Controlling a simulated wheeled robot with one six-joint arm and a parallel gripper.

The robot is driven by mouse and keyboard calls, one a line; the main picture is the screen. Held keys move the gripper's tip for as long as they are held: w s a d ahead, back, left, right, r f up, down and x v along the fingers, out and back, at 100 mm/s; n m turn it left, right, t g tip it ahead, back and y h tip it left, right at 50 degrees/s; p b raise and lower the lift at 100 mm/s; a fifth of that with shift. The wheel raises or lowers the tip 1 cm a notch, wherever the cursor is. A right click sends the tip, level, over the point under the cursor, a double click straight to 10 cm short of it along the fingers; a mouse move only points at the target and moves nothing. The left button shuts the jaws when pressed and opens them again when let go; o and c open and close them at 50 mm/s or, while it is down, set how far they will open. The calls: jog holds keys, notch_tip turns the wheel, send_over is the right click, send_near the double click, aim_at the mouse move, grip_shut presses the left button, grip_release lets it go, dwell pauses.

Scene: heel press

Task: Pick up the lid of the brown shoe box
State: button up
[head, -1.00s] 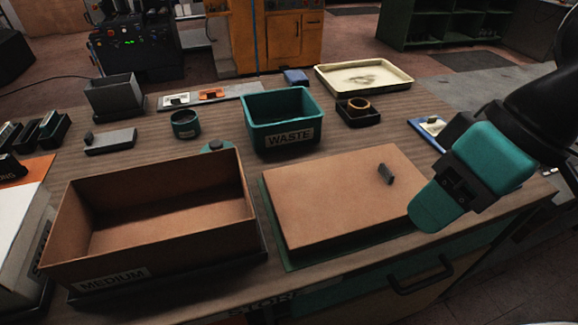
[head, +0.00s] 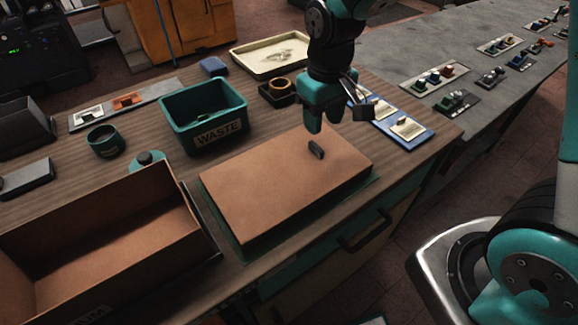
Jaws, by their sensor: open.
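The brown lid (head: 265,190) lies flat on a green mat (head: 242,252) near the front edge of the bench. My gripper (head: 324,121) points down just above and behind the handle, open and empty. It looks apart from the handle, though the exact gap is hard to judge. The open brown box (head: 155,220) stands to the left of the lid, partly cut off by the frame, its label only partly visible.
A teal WASTE bin (head: 203,140) stands behind the lid. A small dark tray with a ring (head: 279,90) and a cream tray (head: 270,55) lie farther back. A blue board with cards (head: 405,128) is right of my gripper. A teal round pot (head: 104,141) stands at left.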

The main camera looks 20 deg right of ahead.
aim_at(318, 147)
jog(key=f, duration=0.5)
jog(key=f+p, duration=0.1)
jog(key=f, duration=0.1)
jog(key=shift+w+a+f, duration=0.1)
jog(key=shift+w+f, duration=0.15)
jog(key=shift+c, duration=0.2)
grip_shut()
